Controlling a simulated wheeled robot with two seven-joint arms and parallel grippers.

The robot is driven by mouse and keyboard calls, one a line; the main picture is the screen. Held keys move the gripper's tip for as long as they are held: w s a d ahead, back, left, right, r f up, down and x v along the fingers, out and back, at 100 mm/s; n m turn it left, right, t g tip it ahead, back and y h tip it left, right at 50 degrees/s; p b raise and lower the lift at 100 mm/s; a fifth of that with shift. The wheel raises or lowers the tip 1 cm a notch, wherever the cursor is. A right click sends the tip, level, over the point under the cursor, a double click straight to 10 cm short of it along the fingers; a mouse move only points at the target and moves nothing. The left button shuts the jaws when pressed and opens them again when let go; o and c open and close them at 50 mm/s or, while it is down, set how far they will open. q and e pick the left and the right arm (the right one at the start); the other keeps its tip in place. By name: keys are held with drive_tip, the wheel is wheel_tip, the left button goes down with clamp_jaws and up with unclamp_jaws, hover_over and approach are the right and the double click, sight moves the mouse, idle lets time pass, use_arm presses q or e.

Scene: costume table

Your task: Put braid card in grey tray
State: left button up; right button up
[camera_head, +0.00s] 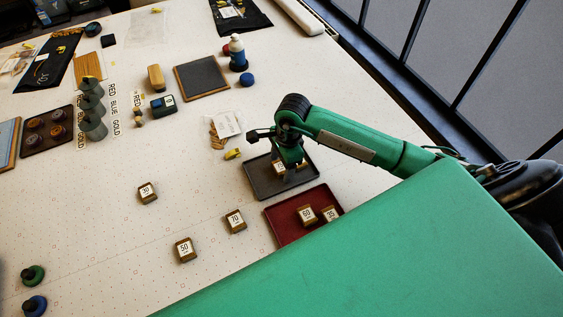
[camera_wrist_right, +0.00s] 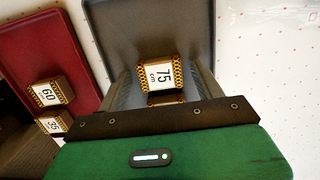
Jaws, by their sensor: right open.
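A braid card marked 75 (camera_wrist_right: 160,76) lies in the grey tray (camera_wrist_right: 109,35). In the head view the same card (camera_head: 279,169) is partly hidden by my right gripper (camera_head: 290,166). That gripper is open and points down over the grey tray (camera_head: 265,190), close to the card; I cannot tell whether it touches it. More braid cards stand on the table: one marked 30 (camera_head: 147,193), one marked 70 (camera_head: 235,220) and one marked 50 (camera_head: 186,250). My left gripper is out of view.
A clear packet (camera_head: 226,124) and a small yellow item (camera_head: 233,154) lie behind the grey tray. Open table lies left of the loose cards.

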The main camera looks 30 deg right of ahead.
drive_tip(key=shift+r, duration=0.15)
drive_tip(key=shift+w+r, duration=0.1)
drive_tip(key=shift+r, duration=0.1)
wheel_tip(320, 180, up, 12)
drive_tip(key=d+b, duration=0.1)
drive_tip(key=b, duration=0.3)
drive_tip(key=shift+d+f, duration=0.25)
drive_tip(key=shift+d, duration=0.15)
drive_tip(key=shift+r, duration=0.1)
